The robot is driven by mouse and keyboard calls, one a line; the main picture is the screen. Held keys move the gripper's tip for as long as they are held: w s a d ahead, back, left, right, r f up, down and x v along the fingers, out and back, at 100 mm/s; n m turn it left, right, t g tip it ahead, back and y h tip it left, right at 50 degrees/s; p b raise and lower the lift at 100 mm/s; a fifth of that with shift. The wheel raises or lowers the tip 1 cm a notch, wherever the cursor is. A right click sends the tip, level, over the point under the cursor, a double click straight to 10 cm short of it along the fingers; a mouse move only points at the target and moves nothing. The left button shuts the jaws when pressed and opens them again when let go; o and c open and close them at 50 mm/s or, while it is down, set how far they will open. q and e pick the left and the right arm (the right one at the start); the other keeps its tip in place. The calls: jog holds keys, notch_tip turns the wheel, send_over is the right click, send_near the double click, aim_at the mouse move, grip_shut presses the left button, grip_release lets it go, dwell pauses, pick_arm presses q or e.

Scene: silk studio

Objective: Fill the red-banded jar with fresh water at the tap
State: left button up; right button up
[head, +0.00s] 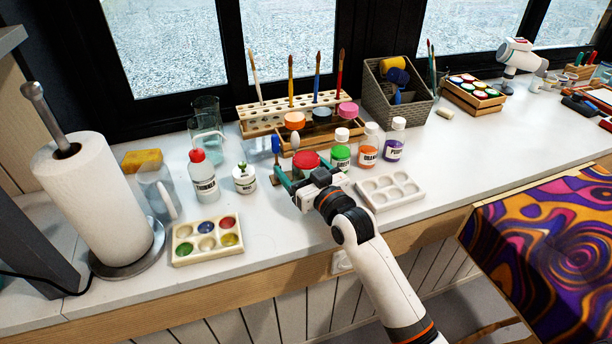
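My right gripper (303,172) reaches over the counter from the bottom right. Its teal fingers stand apart, on either side of a round red-topped object (305,159). The gripper hides the lower part of this object, so I cannot tell whether it is the red-banded jar or whether the fingers touch it. A clear glass jar (207,135) stands near the window at the left, with no red band that I can make out. No tap shows. My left gripper is not in view.
A paper towel roll (95,205), glass pitcher (158,190), red-capped bottle (203,175) and small white pot (244,180) stand left. A paint palette (207,241) and empty palette (389,191) lie near the front edge. Paint bottles (367,148) crowd the gripper's right. Clear counter (490,145) lies farther right.

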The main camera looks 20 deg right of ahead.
jog(key=shift+s, duration=0.1)
jog(key=shift+c, duration=0.4)
jog(key=c, duration=1.1)
jog(key=shift+o, duration=0.2)
jog(key=shift+r, duration=0.1)
notch_tip(320, 180, up, 18)
jog(key=p, duration=0.2)
